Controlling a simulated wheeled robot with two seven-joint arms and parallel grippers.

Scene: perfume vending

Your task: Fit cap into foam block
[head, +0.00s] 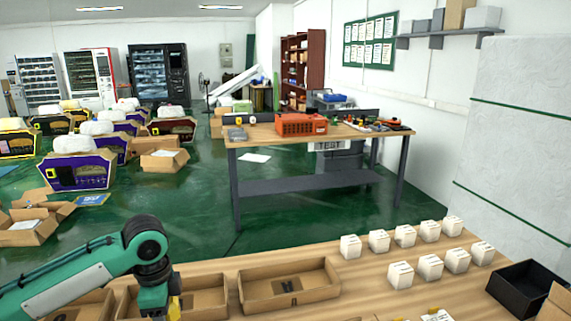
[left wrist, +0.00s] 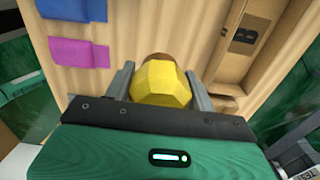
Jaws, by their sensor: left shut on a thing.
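A yellow faceted cap (left wrist: 160,84) sits between the two fingers of my left gripper (left wrist: 159,88), which is shut on it. A brown rounded edge shows just behind the cap. In the head view my left gripper (head: 166,303) is low at the bottom edge, over the cardboard trays, and a bit of yellow (head: 175,307) shows beside it. I cannot make out a foam block for certain in either view. My right gripper is not in view.
Several white boxes (head: 350,247) and a black open box (head: 524,285) stand at right. Blue (left wrist: 74,9) and pink (left wrist: 78,53) pieces lie at the wrist view's upper left.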

